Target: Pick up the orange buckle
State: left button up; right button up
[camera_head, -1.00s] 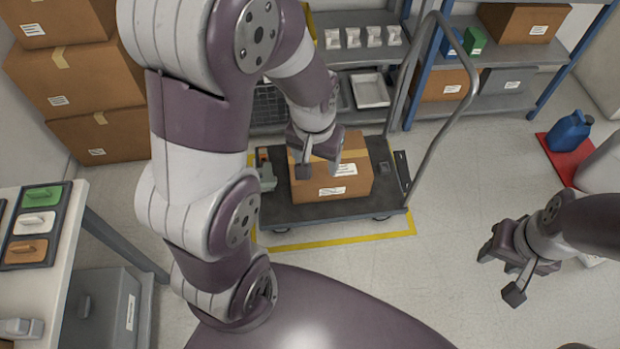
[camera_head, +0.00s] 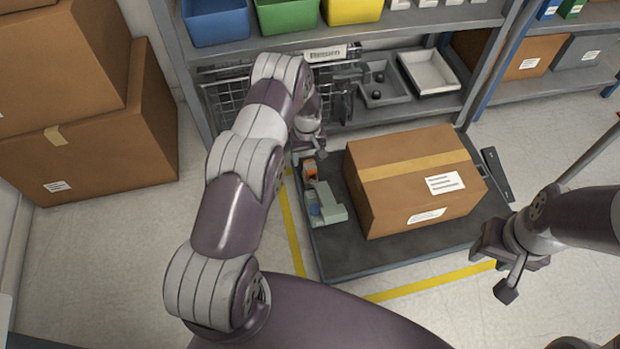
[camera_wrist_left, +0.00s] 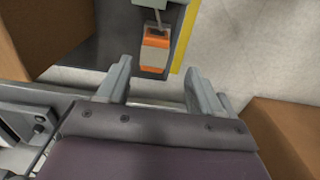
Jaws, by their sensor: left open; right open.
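The orange buckle (camera_head: 309,168) is a small orange block on the grey-green strap fitting (camera_head: 328,204) at the left edge of the cart platform (camera_head: 350,258). In the left wrist view the buckle (camera_wrist_left: 156,42) shows ahead of and between the fingers, with a grey tongue at its top. My left gripper (camera_wrist_left: 158,80) is open and empty, apart from the buckle. In the head view my left gripper (camera_head: 312,155) is just above and beside the buckle, partly hidden by its own wrist.
A taped cardboard box (camera_head: 400,205) stands on the cart right of the buckle. A shelf (camera_head: 400,40) with bins and a wire basket (camera_head: 225,100) is close behind. Large cartons (camera_head: 110,130) are stacked at left. Floor in front is clear.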

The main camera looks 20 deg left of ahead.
aim_at(310, 166)
pick_arm(q)
notch_tip(310, 166, down, 2)
jog(key=shift+f+b, duration=0.1)
jog(key=shift+b, duration=0.2)
jog(key=f+b, duration=0.2)
jog(key=f, duration=0.1)
jog(key=f+b, duration=0.1)
jog(key=shift+w+d+f, duration=0.2)
jog(key=shift+w+d, duration=0.05)
jog(key=shift+d, duration=0.05)
jog(key=shift+f+b, duration=0.3)
jog(key=shift+b, duration=0.05)
jog(key=shift+r, duration=0.2)
jog(key=c, duration=1.1)
